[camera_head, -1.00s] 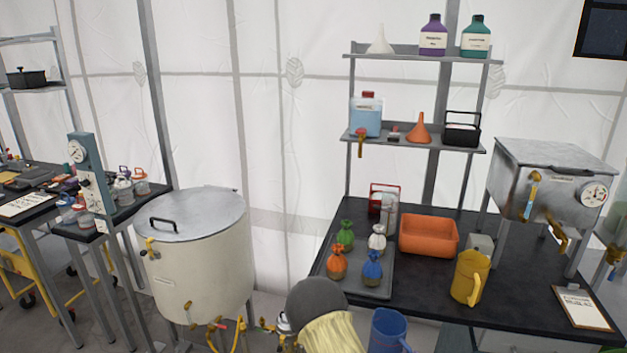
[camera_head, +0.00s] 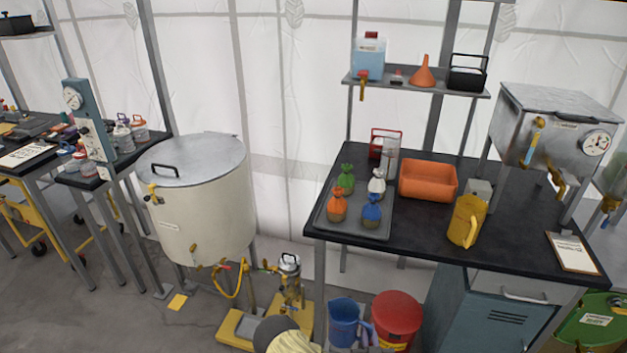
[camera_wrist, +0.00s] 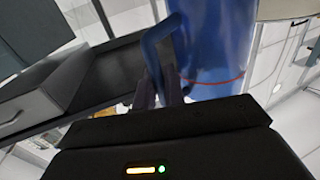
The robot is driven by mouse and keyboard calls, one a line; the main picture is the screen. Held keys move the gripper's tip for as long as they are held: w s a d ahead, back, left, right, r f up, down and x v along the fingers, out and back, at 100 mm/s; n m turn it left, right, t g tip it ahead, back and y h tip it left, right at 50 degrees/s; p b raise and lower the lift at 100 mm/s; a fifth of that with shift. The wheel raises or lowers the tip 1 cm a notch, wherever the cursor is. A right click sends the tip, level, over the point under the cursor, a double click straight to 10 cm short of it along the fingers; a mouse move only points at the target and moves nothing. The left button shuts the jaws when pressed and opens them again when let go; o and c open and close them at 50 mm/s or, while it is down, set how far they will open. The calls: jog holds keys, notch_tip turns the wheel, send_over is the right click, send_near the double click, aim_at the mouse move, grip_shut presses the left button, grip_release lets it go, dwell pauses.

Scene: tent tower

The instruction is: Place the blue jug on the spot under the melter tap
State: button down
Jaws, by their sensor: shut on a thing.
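The blue jug (camera_head: 343,322) is upright at the bottom of the head view, in front of the black table and below its top. In the wrist view the jug (camera_wrist: 222,50) is close, and my gripper (camera_wrist: 160,85) is shut on its blue handle. In the head view my gripper is barely visible beside the jug. A steel box on legs with a round dial (camera_head: 550,125), seemingly the melter, stands at the right of the table.
On the black table (camera_head: 420,225) stand a yellow jug (camera_head: 467,222), an orange bin (camera_head: 428,180), a tray of small sacks (camera_head: 355,230) and a clipboard (camera_head: 573,252). A red-lidded can (camera_head: 397,312) is close beside the blue jug. A cream tank (camera_head: 205,215) stands left.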

aim_at(369, 325)
notch_tip(369, 325, up, 7)
jog(key=p, duration=0.6)
jog(key=shift+w+f+p, duration=0.15)
jog(key=shift+p, duration=0.15)
jog(key=shift+a+r+p, duration=0.1)
jog(key=shift+r+p, duration=0.2)
jog(key=shift+f, duration=0.1)
